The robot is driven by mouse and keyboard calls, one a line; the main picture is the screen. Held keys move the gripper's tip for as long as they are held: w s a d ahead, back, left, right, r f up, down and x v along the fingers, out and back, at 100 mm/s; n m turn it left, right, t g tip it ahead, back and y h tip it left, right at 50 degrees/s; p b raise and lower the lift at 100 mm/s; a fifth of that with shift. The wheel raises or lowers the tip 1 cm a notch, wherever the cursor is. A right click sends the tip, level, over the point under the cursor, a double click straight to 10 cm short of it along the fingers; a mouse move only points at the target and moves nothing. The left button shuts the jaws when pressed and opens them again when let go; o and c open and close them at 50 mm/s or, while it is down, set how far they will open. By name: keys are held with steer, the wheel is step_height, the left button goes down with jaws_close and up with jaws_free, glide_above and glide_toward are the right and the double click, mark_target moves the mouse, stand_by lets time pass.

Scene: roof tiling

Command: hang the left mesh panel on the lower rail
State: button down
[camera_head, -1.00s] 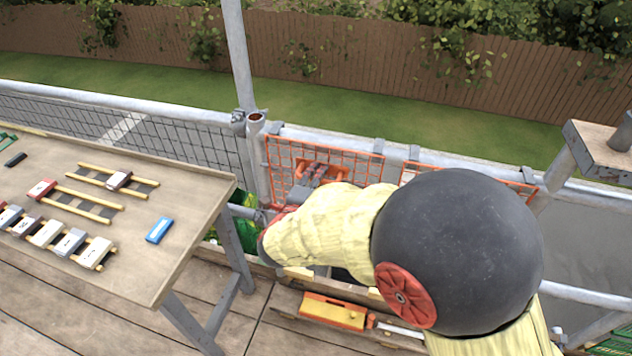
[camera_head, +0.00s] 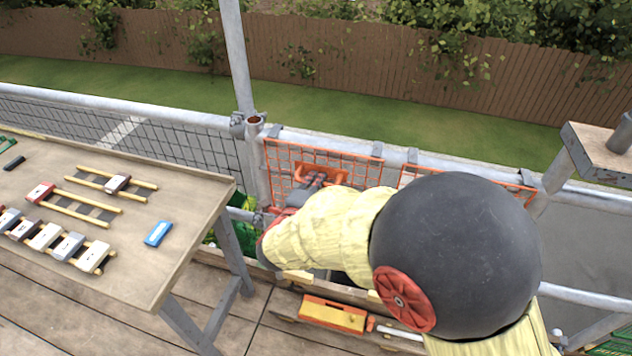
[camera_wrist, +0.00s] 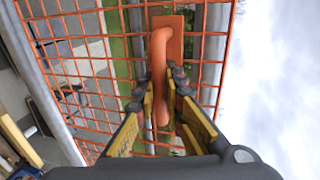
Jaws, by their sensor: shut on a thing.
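The left mesh panel (camera_head: 285,160) is an orange wire grid with an orange handle plate (camera_head: 322,172) near its middle. It stands upright at the guardrail, right of the vertical post, with its top edge close to a grey rail (camera_head: 345,147). My gripper (camera_head: 318,182) is at the handle, partly hidden by my own arm. In the wrist view my gripper (camera_wrist: 164,85) is shut on the orange handle (camera_wrist: 159,65), with the mesh (camera_wrist: 90,70) behind it. The panel's lower edge is hidden by my arm, so I cannot tell whether it is hooked on the lower rail.
A second orange mesh panel (camera_head: 410,172) is to the right, mostly behind my arm. A scaffold post (camera_head: 240,70) rises at the panel's left. A workbench (camera_head: 190,215) with small tile pieces stands at left. A yellow and orange tool (camera_head: 333,313) lies on the deck below.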

steer(key=shift+r, duration=0.1)
steer(key=shift+r+p, duration=1.65)
steer(key=shift+r, duration=0.85)
steer(key=s+a, duration=0.3)
steer(key=s, duration=0.6)
steer(key=shift+s+a+p, duration=0.15)
steer(key=shift+a+p, duration=0.05)
steer(key=shift+p, duration=0.2)
steer(key=shift+d+f, duration=0.1)
